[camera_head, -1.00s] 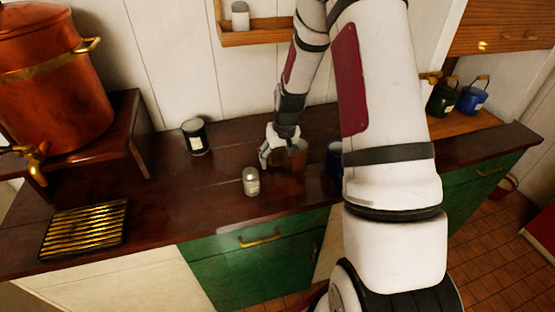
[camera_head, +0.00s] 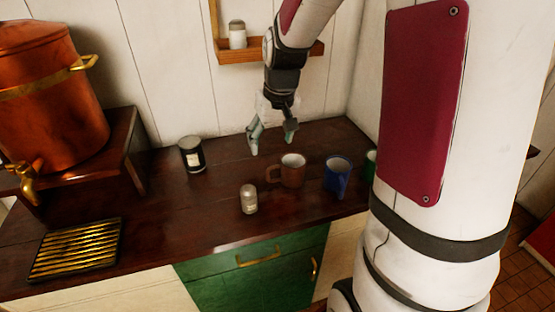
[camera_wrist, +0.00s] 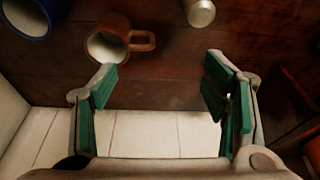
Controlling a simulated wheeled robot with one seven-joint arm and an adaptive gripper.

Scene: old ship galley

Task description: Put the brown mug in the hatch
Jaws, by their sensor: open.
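The brown mug (camera_head: 293,172) stands upright on the dark wooden counter, its handle to the left in the head view. In the wrist view the mug (camera_wrist: 108,45) is at upper left, its handle pointing right. My gripper (camera_head: 272,143) is open and empty, fingers pointing down, behind and above the mug and apart from it. In the wrist view the open fingers (camera_wrist: 160,75) have nothing between them, and the mug is beyond the left finger. I cannot identify a hatch for certain in these views.
A blue mug (camera_head: 338,175) stands right of the brown mug, with a green one (camera_head: 370,163) partly hidden by my arm. A pale shaker (camera_head: 248,200) stands in front. A dark jar (camera_head: 192,155), brass grate (camera_head: 76,250) and copper urn (camera_head: 48,95) are left. A shelf (camera_head: 255,52) hangs above.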

